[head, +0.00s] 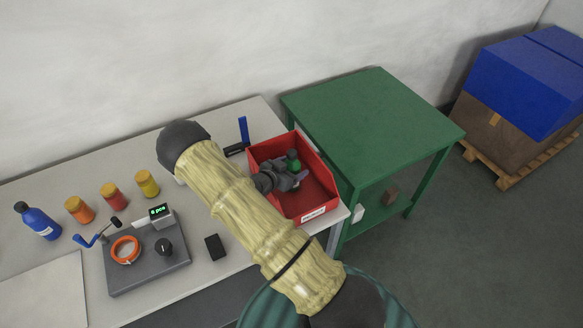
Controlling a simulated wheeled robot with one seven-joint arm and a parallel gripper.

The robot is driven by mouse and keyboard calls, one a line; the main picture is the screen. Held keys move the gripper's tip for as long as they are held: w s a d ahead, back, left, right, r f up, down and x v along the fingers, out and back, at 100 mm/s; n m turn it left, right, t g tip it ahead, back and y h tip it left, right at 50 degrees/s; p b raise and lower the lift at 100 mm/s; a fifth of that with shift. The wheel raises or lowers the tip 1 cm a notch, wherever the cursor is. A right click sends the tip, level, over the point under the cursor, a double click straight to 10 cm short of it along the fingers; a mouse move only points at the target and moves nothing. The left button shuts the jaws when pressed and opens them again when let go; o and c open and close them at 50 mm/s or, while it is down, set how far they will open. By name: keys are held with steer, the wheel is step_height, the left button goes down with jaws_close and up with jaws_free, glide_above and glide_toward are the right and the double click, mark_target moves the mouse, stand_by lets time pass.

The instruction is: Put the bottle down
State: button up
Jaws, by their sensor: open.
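A small green bottle (293,164) with a dark cap shows inside the red bin (322,208), near its back wall. It looks roughly upright; its lower part is hidden by my gripper. My gripper (298,178) is low inside the bin beside the bottle. Its jaws are open, and I cannot tell whether a finger touches the bottle. The bin stands at the right end of the grey table (222,274), with a white label on its front.
A labelling device (150,262) with an orange ring and a small display stands left of my arm. A blue bottle (41,222) and several jars (113,197) stand further left. A green table (375,115) with a bare top is behind right.

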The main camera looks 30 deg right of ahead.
steer(key=shift+s+a, duration=0.1)
steer(key=shift+s, duration=0.05)
steer(key=shift+a, duration=0.2)
steer(key=b+v, duration=0.2)
steer(key=v, duration=0.9)
steer(key=shift+a+r, duration=0.15)
steer(key=shift+r, duration=0.3)
